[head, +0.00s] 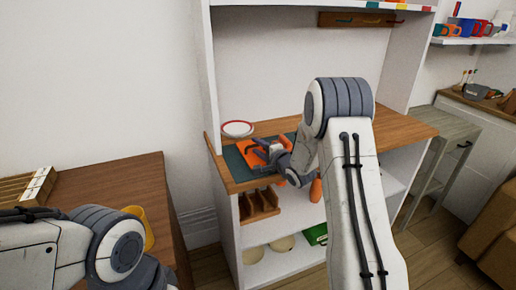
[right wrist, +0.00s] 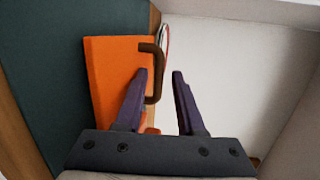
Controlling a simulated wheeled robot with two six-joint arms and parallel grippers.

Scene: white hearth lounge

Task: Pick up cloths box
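An orange, flat-sided thing (head: 251,157) lies on a dark green mat (head: 234,164) on the wooden shelf top; I cannot read a label to tell if it is the cloths box. In the right wrist view the orange thing (right wrist: 108,75) has a brown, bent handle (right wrist: 155,75) at its right edge. My right gripper (head: 263,149) is over it. In the right wrist view its fingers (right wrist: 159,75) are apart, with the handle close beside the left finger; contact is unclear. My left arm shows at the lower left, but its gripper is out of sight.
A white, red-rimmed plate (head: 238,129) stands behind the mat. White shelf walls (head: 205,80) rise beside the wooden top (head: 408,124). A wooden rack (head: 260,205) and a green box (head: 316,234) are below. A brown table (head: 125,190) with a yellow mug (head: 149,238) is at left.

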